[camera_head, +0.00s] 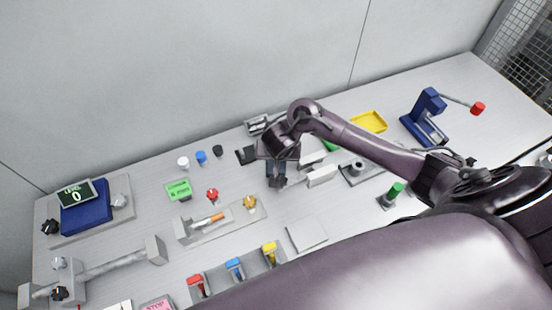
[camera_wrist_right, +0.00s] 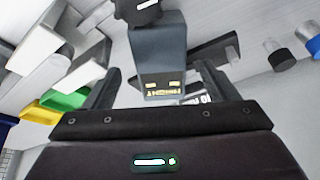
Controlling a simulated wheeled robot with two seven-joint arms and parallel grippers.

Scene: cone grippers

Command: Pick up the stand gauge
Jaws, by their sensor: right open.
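A dark grey block with small yellow print on its end (camera_wrist_right: 158,62), which looks like the stand gauge, sits between the fingers of my right gripper (camera_wrist_right: 157,80) in the right wrist view. A black knob (camera_wrist_right: 138,10) shows at its upper end. The fingers are open, one on each side, with visible gaps to the block. In the head view my right gripper (camera_head: 277,160) is over the middle of the bench, and the gauge (camera_head: 276,171) shows just below it, partly hidden by the wrist. My left gripper is not in view.
Light grey blocks (camera_head: 321,176) stand close right of the gripper. A dark piece (camera_head: 246,155) lies to its left. A yellow tray (camera_head: 369,121) and a blue press (camera_head: 426,118) are further right. Red, blue and yellow handled items (camera_head: 234,266) line the front. My right arm covers the bench's right front.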

